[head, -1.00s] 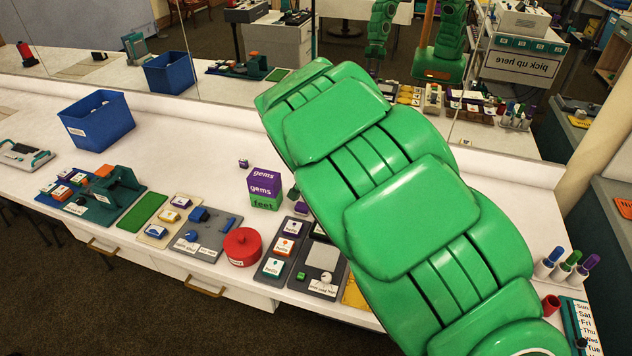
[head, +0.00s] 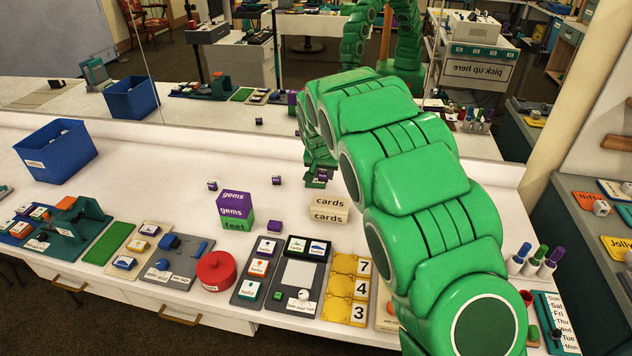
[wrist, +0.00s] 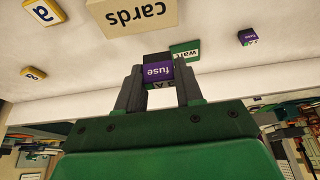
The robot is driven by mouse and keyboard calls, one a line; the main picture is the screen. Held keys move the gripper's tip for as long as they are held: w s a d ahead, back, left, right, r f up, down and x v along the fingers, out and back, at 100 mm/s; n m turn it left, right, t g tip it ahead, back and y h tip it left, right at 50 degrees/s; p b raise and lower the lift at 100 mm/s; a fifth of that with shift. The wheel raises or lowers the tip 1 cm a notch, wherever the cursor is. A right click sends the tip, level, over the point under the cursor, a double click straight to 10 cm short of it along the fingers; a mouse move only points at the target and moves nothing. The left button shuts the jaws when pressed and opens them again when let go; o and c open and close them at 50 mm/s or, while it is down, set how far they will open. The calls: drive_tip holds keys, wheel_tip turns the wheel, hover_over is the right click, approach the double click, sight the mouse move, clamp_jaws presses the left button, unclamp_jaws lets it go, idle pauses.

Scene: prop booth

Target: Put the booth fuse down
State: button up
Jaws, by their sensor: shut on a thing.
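In the wrist view the booth fuse (wrist: 158,73), a small block with a purple face labelled "fuse", sits between the two dark fingers of my gripper (wrist: 159,88). The gripper is shut on it. In the head view my gripper (head: 318,178) is at the back of the white counter (head: 400,165), behind the cards box (head: 329,209), partly hidden by my arm. A green label (wrist: 186,51) shows just beyond the fuse in the wrist view. I cannot tell whether the fuse touches the counter.
Another small purple fuse block (wrist: 248,37) lies apart on the counter. The gems and feet blocks (head: 235,208) stand left of the cards box. A blue bin (head: 57,150) stands far left. Trays and a red pot (head: 216,271) line the front. Counter left of my gripper is mostly clear.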

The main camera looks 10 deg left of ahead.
drive_tip(key=w, duration=0.1)
hover_over(318, 184)
drive_tip(key=shift+s+f, duration=0.1)
drive_tip(key=shift+f, duration=4.5)
drive_tip(key=shift+f, duration=0.1)
drive_tip(key=shift+a+f, duration=0.1)
drive_tip(key=shift+f, duration=0.05)
drive_tip(key=shift+w+f, duration=0.2)
drive_tip(key=shift+f, duration=1.4)
drive_tip(key=shift+f, duration=0.15)
drive_tip(key=o, duration=1)
drive_tip(key=shift+r, duration=0.2)
